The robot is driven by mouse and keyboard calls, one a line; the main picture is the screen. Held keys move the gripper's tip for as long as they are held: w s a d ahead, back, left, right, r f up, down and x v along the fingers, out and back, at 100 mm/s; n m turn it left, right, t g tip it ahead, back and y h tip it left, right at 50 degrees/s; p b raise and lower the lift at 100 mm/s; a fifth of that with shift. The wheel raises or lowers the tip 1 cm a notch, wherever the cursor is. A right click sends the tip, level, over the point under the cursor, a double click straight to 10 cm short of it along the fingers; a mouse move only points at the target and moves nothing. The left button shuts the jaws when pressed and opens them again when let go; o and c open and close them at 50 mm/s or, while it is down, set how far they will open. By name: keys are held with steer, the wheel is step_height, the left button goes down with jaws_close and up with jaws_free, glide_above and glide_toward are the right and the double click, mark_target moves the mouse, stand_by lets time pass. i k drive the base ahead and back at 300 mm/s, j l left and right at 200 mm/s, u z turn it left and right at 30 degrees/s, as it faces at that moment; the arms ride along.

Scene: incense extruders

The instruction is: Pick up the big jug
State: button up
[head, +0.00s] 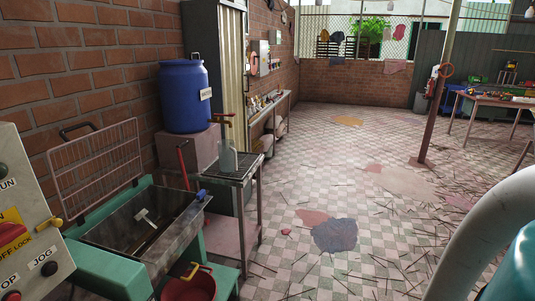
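A pale grey jug (228,160) stands upright on the slatted top of a small metal stand (243,167), left of the picture's middle. It is below a tap (222,119) that comes from a blue barrel (184,96). It is the only jug I can make out, so I cannot compare its size with another. My gripper is not in view; only part of my own arm shows at the lower right, far from the jug.
A green machine with a metal trough (142,222) and raised wire guard (95,165) stands in front of the stand. A red pot (190,285) is low beside it. A red post (432,120) stands right. The checkered floor between is open, with scattered sticks and stains.

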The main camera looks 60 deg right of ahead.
mark_target(226, 152)
steer(key=z, duration=1.2)
steer(key=i+l+u, duration=0.1)
steer(key=i+l, duration=0.15)
steer(key=i+l+u, duration=0.15)
steer(key=l, duration=0.3)
steer(key=i+l+u, duration=0.1)
steer(key=i+l, duration=0.2)
steer(key=i+l+u, duration=0.1)
steer(key=i+l, duration=0.15)
steer(key=l, duration=0.25)
